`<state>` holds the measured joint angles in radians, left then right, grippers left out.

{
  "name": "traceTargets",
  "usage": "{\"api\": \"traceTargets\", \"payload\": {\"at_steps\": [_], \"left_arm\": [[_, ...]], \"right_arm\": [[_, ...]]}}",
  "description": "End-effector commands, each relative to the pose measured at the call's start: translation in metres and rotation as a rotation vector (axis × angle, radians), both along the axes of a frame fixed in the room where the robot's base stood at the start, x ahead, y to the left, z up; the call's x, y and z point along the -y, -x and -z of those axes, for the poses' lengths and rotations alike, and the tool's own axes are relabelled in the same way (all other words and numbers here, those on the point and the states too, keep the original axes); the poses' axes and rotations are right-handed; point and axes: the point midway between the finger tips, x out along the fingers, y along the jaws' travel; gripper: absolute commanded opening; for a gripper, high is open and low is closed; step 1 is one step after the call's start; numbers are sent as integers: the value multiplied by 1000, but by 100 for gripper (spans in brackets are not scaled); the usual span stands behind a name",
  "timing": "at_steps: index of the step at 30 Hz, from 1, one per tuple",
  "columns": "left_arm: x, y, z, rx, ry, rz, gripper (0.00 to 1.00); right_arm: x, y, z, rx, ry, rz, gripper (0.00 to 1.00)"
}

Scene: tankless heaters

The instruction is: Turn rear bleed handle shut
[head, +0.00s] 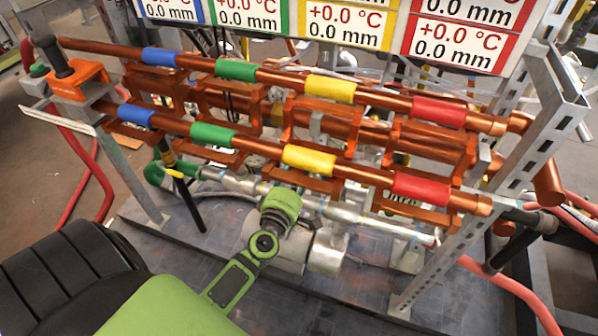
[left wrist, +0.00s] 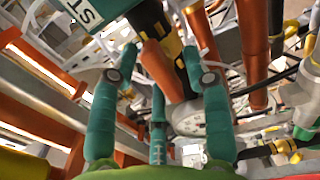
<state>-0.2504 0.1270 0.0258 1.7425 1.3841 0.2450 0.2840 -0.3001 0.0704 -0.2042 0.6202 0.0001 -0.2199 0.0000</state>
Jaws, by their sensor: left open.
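In the left wrist view an orange lever-like handle (left wrist: 158,62) slants between the fingers of my left gripper (left wrist: 160,64). The gripper is open, with one teal finger on each side of the handle; I cannot tell whether either finger touches it. A black and yellow striped body (left wrist: 192,72) stands right behind the handle. In the head view my green left arm comes in from the lower left, and its end reaches low under the front copper pipe. Its fingertips and the handle are not clear there. I cannot tell whether this is the rear handle. My right gripper is not in view.
Two copper pipes with blue, green, yellow and red bands (head: 421,187) run across the metal frame (head: 520,130). Display panels (head: 345,22) hang above. A round pale gauge (left wrist: 195,118) lies beneath the handle. Red hoses (head: 88,165) run at the left.

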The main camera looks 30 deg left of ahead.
Motion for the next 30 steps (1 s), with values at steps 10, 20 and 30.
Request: {"api": "traceTargets", "payload": {"at_steps": [10, 20, 30], "left_arm": [[-1, -3, 0, -1, -1, 0, 28], [0, -3, 0, -1, -4, 0, 0], [0, -3, -3, -29, -125, 1, 0]], "right_arm": [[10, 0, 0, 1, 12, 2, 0], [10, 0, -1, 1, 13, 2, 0], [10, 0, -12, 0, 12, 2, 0]]}}
